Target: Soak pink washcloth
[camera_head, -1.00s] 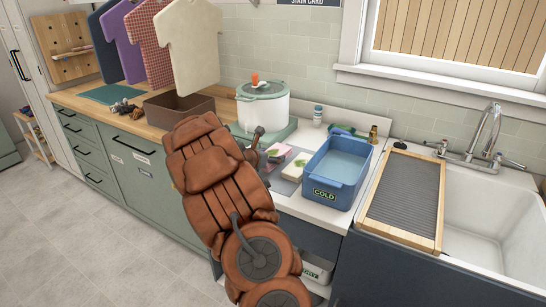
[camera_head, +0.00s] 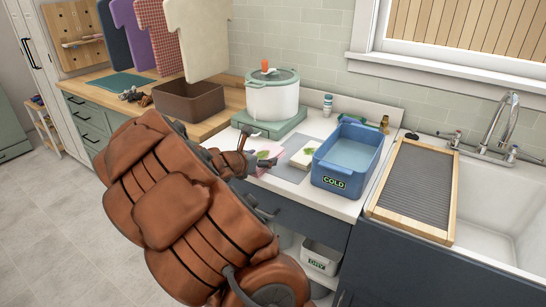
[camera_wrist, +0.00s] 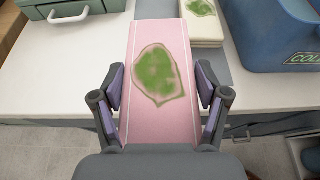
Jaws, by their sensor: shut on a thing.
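The pink washcloth (camera_wrist: 158,108) lies flat between the fingers of my gripper (camera_wrist: 160,108) in the wrist view, with a green stain on its upper face. The fingers are shut on its two side edges. Its far end reaches over the white counter; the near end extends to the palm. In the head view the washcloth (camera_head: 266,153) is partly hidden by my gripper (camera_head: 255,160). The blue COLD tub (camera_head: 348,158), holding water, stands on the counter to the right of my gripper, apart from it.
A white cloth with a green stain (camera_head: 303,154) lies between my gripper and the tub. A white pot (camera_head: 272,98) on a green base stands behind. A washboard (camera_head: 414,190) leans at the sink on the right. A DRY bin (camera_head: 321,258) sits below the counter.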

